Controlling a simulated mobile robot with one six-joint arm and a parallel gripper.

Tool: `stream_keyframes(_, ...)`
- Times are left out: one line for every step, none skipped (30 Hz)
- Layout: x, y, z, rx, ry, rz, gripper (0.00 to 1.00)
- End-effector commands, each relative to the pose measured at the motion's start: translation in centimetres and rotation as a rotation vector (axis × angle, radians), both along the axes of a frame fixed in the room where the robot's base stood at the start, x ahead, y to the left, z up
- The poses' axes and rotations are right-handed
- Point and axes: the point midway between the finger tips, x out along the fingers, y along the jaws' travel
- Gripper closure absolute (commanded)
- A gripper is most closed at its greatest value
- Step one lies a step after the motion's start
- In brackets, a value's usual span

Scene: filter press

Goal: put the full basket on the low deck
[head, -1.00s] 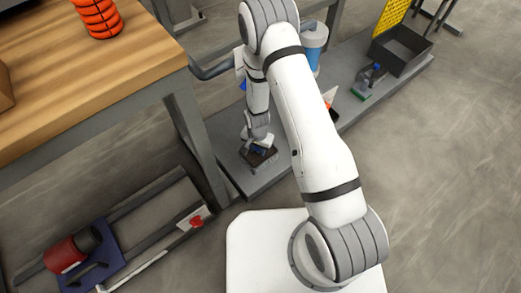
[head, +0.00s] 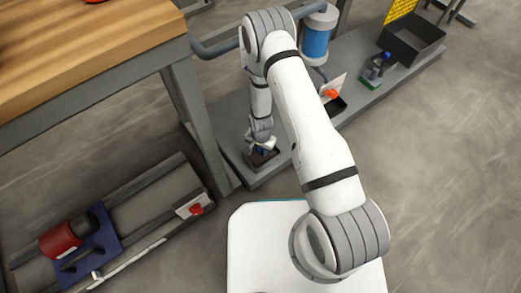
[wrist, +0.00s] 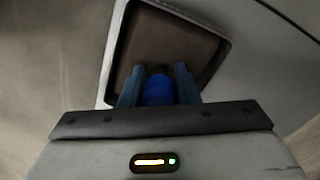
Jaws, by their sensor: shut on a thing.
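The full basket (head: 263,157) is a small square tray with dark brown contents, at the near left end of the low grey deck (head: 355,105). In the wrist view the basket (wrist: 168,45) has a pale rim around a brown surface. My gripper (wrist: 158,88) is shut on the blue handle of the basket, with one finger on each side. In the head view my gripper (head: 262,145) is over the basket and partly hides it. I cannot tell whether the basket's underside touches the deck.
An open black bin (head: 413,42), a small green-based item (head: 376,72), an orange-marked card (head: 332,93) and a blue-and-white cylinder (head: 316,38) stand farther along the deck. A wooden bench (head: 90,50) is at left. A floor frame with a red cylinder (head: 62,240) lies lower left.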

Motion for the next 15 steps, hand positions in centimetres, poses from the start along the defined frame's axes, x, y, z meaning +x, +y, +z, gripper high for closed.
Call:
stream_keyframes(0.06, 0.0, 0.13, 0.0, -0.001, 0.0, 1.0)
stream_keyframes(0.05, -0.01, 0.13, 0.0, -0.001, 0.0, 1.0)
stream_keyframes(0.05, -0.01, 0.08, 0.0, -0.001, 0.0, 1.0)
stream_keyframes(0.05, -0.02, 0.0, 0.0, -0.001, 0.0, 1.0)
stream_keyframes(0.04, -0.02, -0.11, 0.0, 0.0, 0.0, 1.0)
stream_keyframes(0.04, -0.02, -0.26, 0.0, 0.0, 0.0, 1.0)
stream_keyframes(0.0, -0.04, -0.31, 0.0, 0.0, 0.0, 0.71)
stream_keyframes(0.0, -0.04, -0.23, 0.0, 0.0, 0.0, 0.68)
stream_keyframes(0.0, -0.04, -0.22, 0.0, 0.0, -0.001, 0.65)
stream_keyframes(-0.01, -0.05, -0.22, 0.0, 0.0, -0.001, 0.62)
stream_keyframes(-0.01, -0.05, -0.22, 0.0, 0.0, -0.001, 0.6)
stream_keyframes(0.0, -0.06, -0.22, 0.0, 0.0, -0.001, 0.57)
stream_keyframes(0.0, -0.06, -0.21, 0.0, 0.0, -0.001, 0.54)
stream_keyframes(0.0, -0.07, -0.21, 0.0, 0.0, -0.001, 0.52)
stream_keyframes(0.01, -0.07, -0.21, 0.0, 0.0, -0.001, 0.5)
